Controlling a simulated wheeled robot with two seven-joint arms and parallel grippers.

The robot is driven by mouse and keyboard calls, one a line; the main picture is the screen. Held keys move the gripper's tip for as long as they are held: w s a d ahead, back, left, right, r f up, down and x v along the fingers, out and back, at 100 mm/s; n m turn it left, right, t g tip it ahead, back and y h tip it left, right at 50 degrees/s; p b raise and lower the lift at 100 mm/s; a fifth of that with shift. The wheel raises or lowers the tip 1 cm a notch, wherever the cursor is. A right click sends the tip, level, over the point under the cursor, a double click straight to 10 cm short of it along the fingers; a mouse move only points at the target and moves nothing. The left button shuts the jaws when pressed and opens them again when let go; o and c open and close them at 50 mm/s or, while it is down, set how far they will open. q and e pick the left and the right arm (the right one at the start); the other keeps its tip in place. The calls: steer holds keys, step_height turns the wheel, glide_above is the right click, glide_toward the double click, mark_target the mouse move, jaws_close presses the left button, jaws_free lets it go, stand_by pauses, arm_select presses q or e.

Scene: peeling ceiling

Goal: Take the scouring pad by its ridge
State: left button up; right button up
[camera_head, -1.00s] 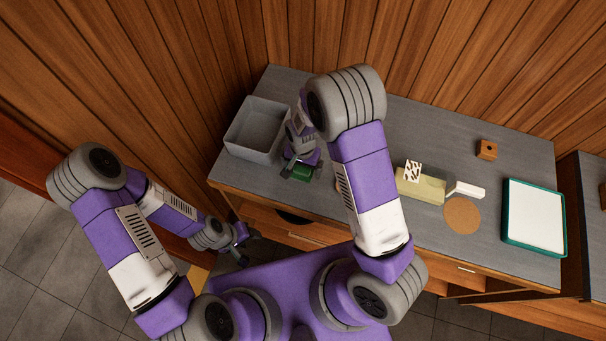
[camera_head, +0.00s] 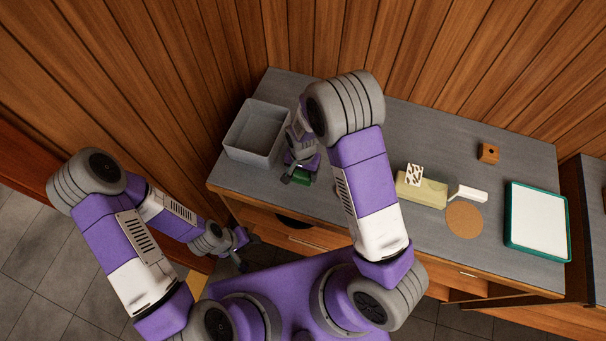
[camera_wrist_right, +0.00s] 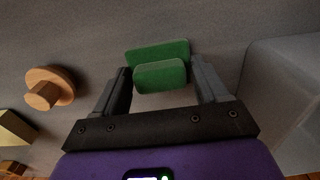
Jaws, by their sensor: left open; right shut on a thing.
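The scouring pad (camera_wrist_right: 157,50) is a green rectangular block with a raised green ridge (camera_wrist_right: 160,75) facing my right wrist camera. In the head view the pad (camera_head: 302,176) is a small green patch on the counter, partly hidden by my right gripper (camera_head: 293,172). In the right wrist view my right gripper (camera_wrist_right: 161,77) has one finger at each short end of the ridge and is shut on it. The pad looks level and close to the counter; I cannot tell if it touches. My left gripper (camera_head: 243,247) is open and empty, in front of the counter's left end.
A grey open bin (camera_head: 237,154) stands left of the pad; its wall (camera_wrist_right: 285,85) is close in the wrist view. A round wooden knob (camera_wrist_right: 43,94) is on the other side. Further right are a yellowish block (camera_head: 421,193), cork disc (camera_head: 464,219) and teal-rimmed tray (camera_head: 511,238).

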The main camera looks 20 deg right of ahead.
steer(key=shift+c, duration=0.6)
steer(key=shift+r+p, duration=2.75)
steer(key=shift+r, duration=0.75)
